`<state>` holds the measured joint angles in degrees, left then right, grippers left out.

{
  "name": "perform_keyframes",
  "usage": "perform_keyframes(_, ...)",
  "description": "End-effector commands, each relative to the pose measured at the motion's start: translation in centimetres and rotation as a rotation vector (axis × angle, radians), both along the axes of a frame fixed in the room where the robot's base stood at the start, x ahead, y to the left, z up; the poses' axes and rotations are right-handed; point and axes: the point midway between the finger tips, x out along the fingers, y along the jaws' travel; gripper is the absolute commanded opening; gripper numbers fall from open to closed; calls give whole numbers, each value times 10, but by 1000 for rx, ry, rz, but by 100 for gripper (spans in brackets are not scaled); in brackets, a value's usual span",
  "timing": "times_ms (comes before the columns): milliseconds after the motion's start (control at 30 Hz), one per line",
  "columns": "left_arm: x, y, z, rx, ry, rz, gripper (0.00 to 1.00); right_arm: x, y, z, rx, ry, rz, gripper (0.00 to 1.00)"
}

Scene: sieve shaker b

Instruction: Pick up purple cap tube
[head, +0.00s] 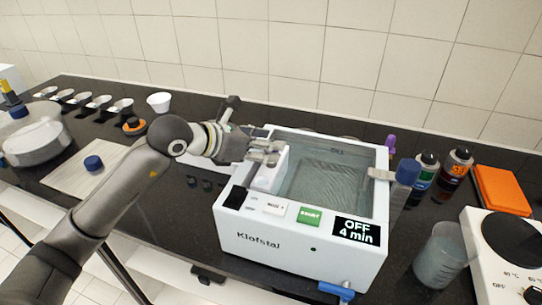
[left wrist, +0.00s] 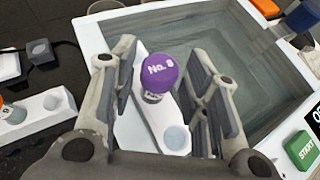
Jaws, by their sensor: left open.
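The purple cap tube (left wrist: 158,74), marked "No. 8" on its cap, stands in a white holder (left wrist: 170,137) at the side of the water bath in the left wrist view. The holder has an empty-looking round hole in front of the tube. My left gripper (head: 266,150) is open over the bath's left rim in the head view. In the left wrist view its fingers are spread on both sides of the cap, with gaps to it. In the head view the gripper hides the tube. My right gripper is not in view.
The white water bath (head: 230,226) holds clear liquid; its display reads OFF, 4 min. A small purple object (head: 390,144) stands behind its right side. Two dark bottles (head: 427,170), a beaker (head: 438,258) and a hot plate (head: 478,262) are to the right.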

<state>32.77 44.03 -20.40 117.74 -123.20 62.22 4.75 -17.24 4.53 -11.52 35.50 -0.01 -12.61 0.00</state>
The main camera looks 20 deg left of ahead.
Motion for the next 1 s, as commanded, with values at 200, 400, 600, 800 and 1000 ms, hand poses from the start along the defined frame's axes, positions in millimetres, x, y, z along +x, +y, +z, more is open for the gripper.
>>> perform_keyframes(200,14,-10,-9,-1,1,0,42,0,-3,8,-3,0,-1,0)
perform_keyframes(400,14,-10,-10,0,0,0,42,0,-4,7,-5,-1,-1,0)
perform_keyframes(600,14,-10,-10,-1,1,0,18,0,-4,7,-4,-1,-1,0)
perform_keyframes(800,14,-10,-10,-1,1,0,6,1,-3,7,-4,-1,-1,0)
perform_keyframes(1000,14,-10,-7,-1,0,0,6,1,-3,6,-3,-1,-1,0)
